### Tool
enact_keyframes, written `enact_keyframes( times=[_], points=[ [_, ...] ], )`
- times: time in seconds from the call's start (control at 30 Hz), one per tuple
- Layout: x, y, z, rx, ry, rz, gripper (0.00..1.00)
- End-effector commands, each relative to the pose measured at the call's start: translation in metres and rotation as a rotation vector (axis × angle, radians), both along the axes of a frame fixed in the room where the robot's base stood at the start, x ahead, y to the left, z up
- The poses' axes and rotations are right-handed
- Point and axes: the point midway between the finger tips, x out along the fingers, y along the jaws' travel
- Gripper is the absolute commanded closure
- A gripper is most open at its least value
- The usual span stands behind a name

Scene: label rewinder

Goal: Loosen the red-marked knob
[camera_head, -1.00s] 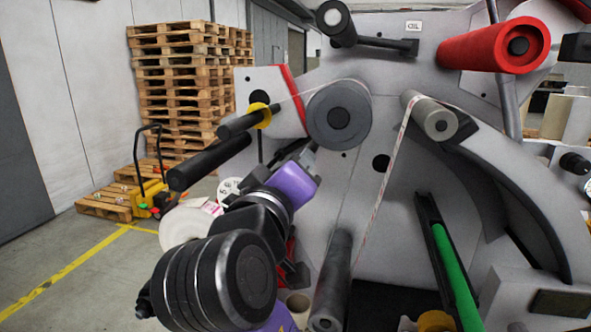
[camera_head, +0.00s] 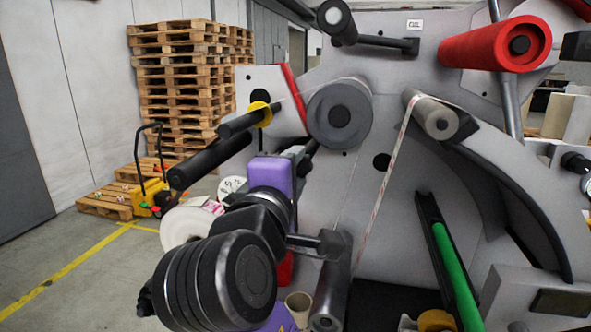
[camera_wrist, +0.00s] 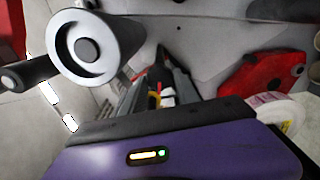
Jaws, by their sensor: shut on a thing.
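My gripper (camera_head: 305,152) reaches up to the grey machine panel, below the large grey roller (camera_head: 339,115). Its purple body (camera_head: 270,177) stands upright in the head view, and the fingers are largely hidden behind it. In the wrist view my gripper (camera_wrist: 164,72) has its two dark fingers close together, pointing at the panel. Small red, yellow and white patches show between them. The red patch (camera_wrist: 158,88) seems to belong to the red-marked knob, which is mostly hidden by the fingers. The gripper is shut on it. I cannot make out the knob in the head view.
The grey roller (camera_wrist: 86,46) is close at the upper left in the wrist view. A black bar (camera_head: 210,160) and a yellow-collared bar (camera_head: 240,124) stick out left of the gripper. A dark roller (camera_head: 331,285) lies below. A red part (camera_wrist: 262,75) is at the right.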

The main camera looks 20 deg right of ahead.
Motion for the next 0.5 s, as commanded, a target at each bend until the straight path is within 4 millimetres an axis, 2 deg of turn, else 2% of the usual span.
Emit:
enact_keyframes(
  times=[0.5],
  points=[
    [0.0002, 0.0018, -0.0012, -0.055, 0.042, 0.004, 1.00]
  ],
)
